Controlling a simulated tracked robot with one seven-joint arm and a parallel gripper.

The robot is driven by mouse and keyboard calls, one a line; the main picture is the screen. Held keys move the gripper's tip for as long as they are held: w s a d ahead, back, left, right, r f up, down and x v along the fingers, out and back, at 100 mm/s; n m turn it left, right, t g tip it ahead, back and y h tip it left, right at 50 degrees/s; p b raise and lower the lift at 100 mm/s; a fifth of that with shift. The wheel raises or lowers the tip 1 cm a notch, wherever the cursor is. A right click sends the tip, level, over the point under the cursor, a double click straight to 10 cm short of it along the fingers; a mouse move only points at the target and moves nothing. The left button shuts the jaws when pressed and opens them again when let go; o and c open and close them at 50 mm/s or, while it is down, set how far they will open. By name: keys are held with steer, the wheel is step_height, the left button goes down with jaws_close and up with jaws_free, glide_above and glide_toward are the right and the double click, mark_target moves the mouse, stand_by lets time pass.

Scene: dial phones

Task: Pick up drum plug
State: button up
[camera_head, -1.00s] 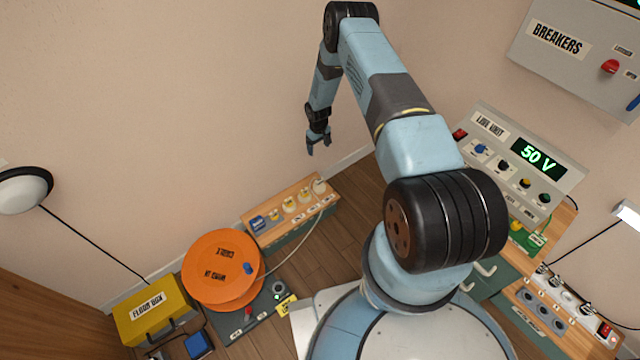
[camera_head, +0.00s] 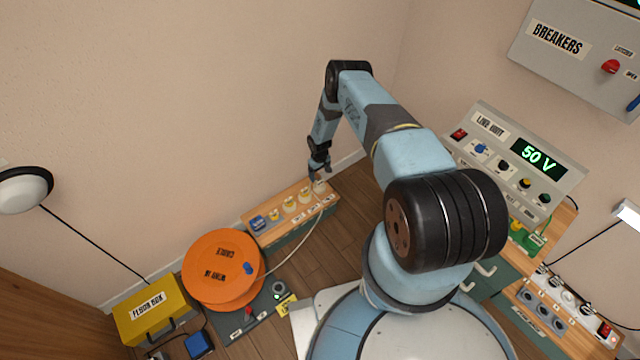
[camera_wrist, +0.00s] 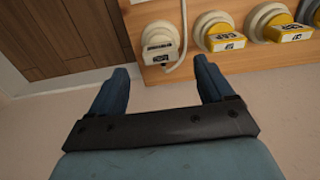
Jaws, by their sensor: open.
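The drum plug appears to be the white plug (camera_head: 319,187) with a pale cable, at the right end of the wooden rack (camera_head: 282,228). Its cable runs down to the orange drum (camera_head: 212,278). In the wrist view the white plug (camera_wrist: 160,43) sits in a round socket on the wooden board, with a small dark label and the cable beside it. My gripper (camera_head: 319,174) is just above the plug. In the wrist view its two blue fingers (camera_wrist: 163,74) are spread and empty, with the plug ahead between their tips and apart from them.
Several yellow-and-white plugs (camera_wrist: 223,32) sit in a row beside the white one. A yellow floor box (camera_head: 153,309) stands left of the drum. The wall is close behind the rack. Wooden floor (camera_head: 310,255) lies in front.

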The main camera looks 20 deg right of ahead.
mark_target(320, 179)
steer(key=shift+f, duration=2.9)
steer(key=c, duration=1.2)
